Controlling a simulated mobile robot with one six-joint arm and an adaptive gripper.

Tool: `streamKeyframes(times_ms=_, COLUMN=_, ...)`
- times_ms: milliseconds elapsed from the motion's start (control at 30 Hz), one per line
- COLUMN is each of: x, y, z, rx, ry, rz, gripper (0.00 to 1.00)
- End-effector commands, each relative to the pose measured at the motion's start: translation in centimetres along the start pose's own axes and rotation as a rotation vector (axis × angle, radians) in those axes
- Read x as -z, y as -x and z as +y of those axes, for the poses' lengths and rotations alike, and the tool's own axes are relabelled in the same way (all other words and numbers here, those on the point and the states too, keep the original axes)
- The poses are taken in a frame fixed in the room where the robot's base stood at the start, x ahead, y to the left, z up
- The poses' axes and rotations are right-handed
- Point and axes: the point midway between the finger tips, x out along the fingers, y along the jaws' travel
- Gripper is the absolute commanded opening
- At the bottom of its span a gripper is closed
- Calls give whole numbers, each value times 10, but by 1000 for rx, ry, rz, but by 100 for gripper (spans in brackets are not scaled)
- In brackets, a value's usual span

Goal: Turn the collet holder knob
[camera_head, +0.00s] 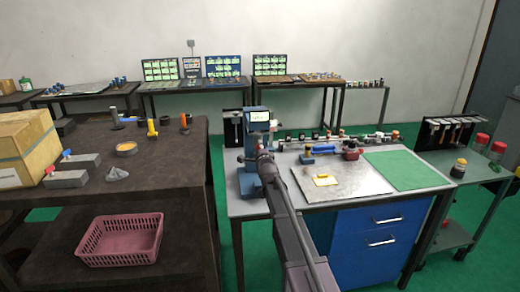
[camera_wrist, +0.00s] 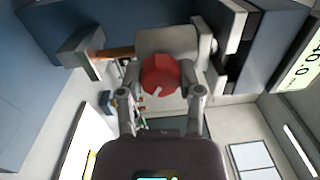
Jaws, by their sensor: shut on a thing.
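The collet holder knob (camera_wrist: 160,74) is a round red knob with a pale mark, in the upper middle of the wrist view. It sits in front of a grey block. My gripper (camera_wrist: 163,82) has one finger on each side of the knob and is shut on it. In the head view my arm reaches to the blue and grey indexing chuck machine (camera_head: 257,127) at the left end of the workbench. There my gripper (camera_head: 264,160) is at the machine's front, and the knob is hidden behind it.
The workbench (camera_head: 243,206) carries a metal plate (camera_head: 350,186), a green mat (camera_head: 405,170) and a row of small parts behind them. A dark table (camera_head: 150,190) with a cardboard box (camera_head: 25,148) stands at left.

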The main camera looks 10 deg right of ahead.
Motion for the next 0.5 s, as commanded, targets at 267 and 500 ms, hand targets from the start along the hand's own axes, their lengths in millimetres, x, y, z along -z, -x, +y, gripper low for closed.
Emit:
streamKeyframes(times_ms=267, x=0, y=0, z=0, rx=-2, ry=211, rz=-9, gripper=0)
streamKeyframes(times_ms=500, x=0, y=0, z=0, rx=-4, ry=400, rz=-16, gripper=0)
